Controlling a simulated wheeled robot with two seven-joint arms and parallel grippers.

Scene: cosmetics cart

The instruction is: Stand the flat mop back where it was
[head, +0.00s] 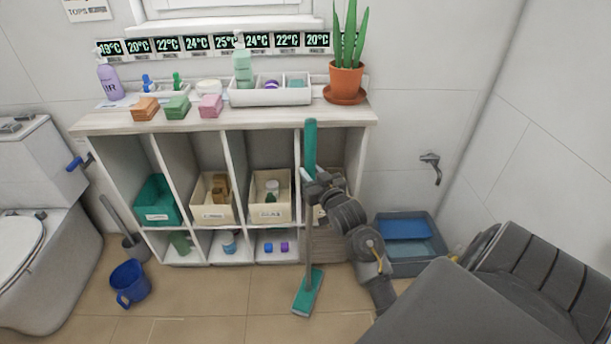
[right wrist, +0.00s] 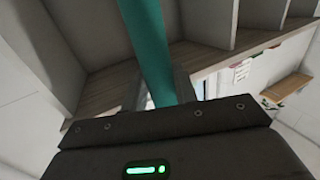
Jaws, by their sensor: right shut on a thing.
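The flat mop has a teal grip (head: 311,146) at the top, a thin grey pole and a flat teal head (head: 308,292) at floor level in front of the shelf unit. The mop is nearly upright, tilted slightly. I cannot tell whether its head touches the floor. In the right wrist view the teal grip (right wrist: 148,45) runs up from between the fingers (right wrist: 160,92). My left gripper is not in view.
The shelf unit (head: 225,120) stands behind the mop, with bins in its compartments. A blue tray (head: 440,262) lies on the floor to the right. A potted plant (head: 346,80) is on top.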

